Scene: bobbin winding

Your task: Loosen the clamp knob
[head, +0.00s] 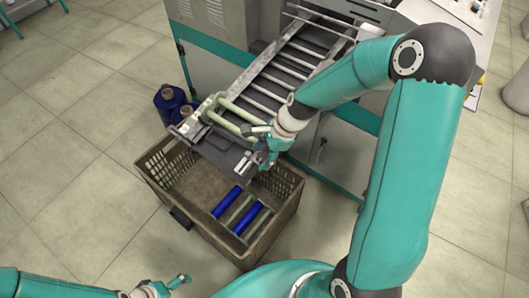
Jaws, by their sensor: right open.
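My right gripper (259,145) is open at the front end of the grey machine's roller track (268,93), above the dark end plate (222,152). A small light fitting (246,163) sits on that plate just beside the gripper. I cannot make out the clamp knob for certain; the gripper covers part of this area. Pale green bars (233,121) cross the track just left of the gripper. My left gripper (181,281) is low at the bottom left, away from the machine, and too small to tell its opening.
A brown crate (162,197) stands on the floor under the track end, with blue and grey-green bobbins (228,202) inside. Blue thread cones (168,101) stand left of the track.

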